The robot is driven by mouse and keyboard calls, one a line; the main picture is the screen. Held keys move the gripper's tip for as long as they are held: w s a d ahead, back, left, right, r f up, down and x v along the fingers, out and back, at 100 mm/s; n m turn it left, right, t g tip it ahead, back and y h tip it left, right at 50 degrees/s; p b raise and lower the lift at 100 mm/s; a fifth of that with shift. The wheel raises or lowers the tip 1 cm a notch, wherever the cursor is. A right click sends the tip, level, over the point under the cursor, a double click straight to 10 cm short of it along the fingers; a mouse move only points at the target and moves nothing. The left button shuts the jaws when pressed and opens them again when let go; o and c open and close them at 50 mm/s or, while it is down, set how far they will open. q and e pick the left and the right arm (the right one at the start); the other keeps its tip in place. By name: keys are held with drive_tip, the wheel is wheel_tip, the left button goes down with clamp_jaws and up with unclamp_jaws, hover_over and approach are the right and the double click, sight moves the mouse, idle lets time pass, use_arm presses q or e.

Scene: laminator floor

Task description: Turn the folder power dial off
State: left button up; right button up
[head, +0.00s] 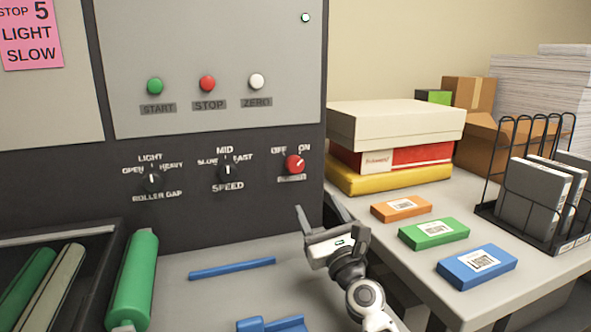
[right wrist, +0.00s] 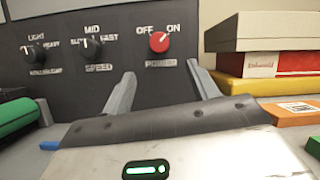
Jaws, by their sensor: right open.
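The red power dial (head: 295,164) sits on the dark lower panel of the machine, with OFF at its upper left and ON at its upper right. It also shows in the right wrist view (right wrist: 159,42), where its white mark points up and right towards ON. My right gripper (head: 318,212) is open and empty, below and a little right of the dial in the head view. In the right wrist view its two fingers (right wrist: 162,72) point at the panel, with the dial framed above and between the tips, apart from them. My left gripper is not in view.
The speed dial (head: 228,171) and roller gap dial (head: 152,180) are left of the power dial. Start, stop and zero buttons (head: 207,83) are above. Stacked boxes (head: 395,125) stand close on the right. A blue bar (head: 232,268) and green roller (head: 133,280) lie below.

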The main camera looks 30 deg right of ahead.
sight(296, 168)
drive_tip(key=x, duration=1.3)
drive_tip(key=shift+f, duration=0.1)
drive_tip(key=c, duration=1)
